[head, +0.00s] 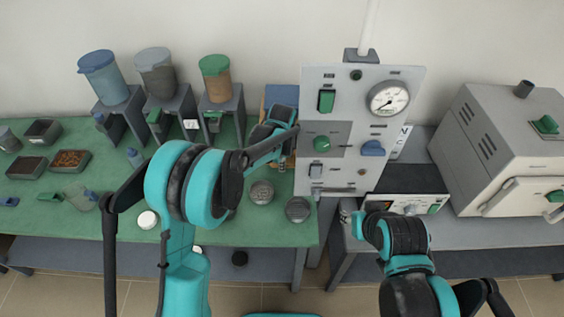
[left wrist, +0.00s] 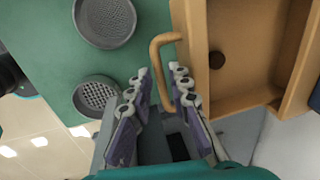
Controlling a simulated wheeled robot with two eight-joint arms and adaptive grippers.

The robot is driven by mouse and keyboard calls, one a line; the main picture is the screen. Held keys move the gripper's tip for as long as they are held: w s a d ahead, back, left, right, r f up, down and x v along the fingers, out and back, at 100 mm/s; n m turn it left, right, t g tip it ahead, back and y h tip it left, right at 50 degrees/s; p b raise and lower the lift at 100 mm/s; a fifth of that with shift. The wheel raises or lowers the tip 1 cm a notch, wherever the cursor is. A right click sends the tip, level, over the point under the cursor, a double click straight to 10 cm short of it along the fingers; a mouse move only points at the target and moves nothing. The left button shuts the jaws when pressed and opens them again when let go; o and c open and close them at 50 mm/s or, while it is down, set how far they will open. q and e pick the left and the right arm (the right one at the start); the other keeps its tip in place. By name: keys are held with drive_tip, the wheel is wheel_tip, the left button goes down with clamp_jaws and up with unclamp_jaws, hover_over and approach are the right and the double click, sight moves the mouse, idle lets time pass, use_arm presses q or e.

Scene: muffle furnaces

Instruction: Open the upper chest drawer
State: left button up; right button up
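The chest (head: 281,94), with a blue top and orange-brown side, stands at the back of the green table, mostly hidden behind my left gripper (head: 283,125). In the left wrist view, an orange-brown drawer (left wrist: 245,94) shows its inside, so it stands at least partly pulled out; a dark round thing lies in it. Its tan loop handle (left wrist: 158,62) reaches between the fingers of my left gripper (left wrist: 162,82). The fingers are apart, with gaps seen beside the handle bar. My right gripper (head: 350,216) is by the grey bench edge; its fingers are too small to read.
Two round grey metal containers (head: 262,192) (head: 297,209) stand close in front of the chest. A grey control panel (head: 345,140) rises right of it. Hoppers on stands (head: 218,85) are to the left. A furnace (head: 510,145) stands at the right.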

use_arm(q)
drive_tip(key=shift+r, duration=0.1)
wheel_tip(320, 180, up, 12)
drive_tip(key=s, duration=0.2)
drive_tip(key=shift+f, duration=0.2)
drive_tip(key=shift+s+a, duration=0.1)
drive_tip(key=shift+s, duration=0.05)
idle(0.3)
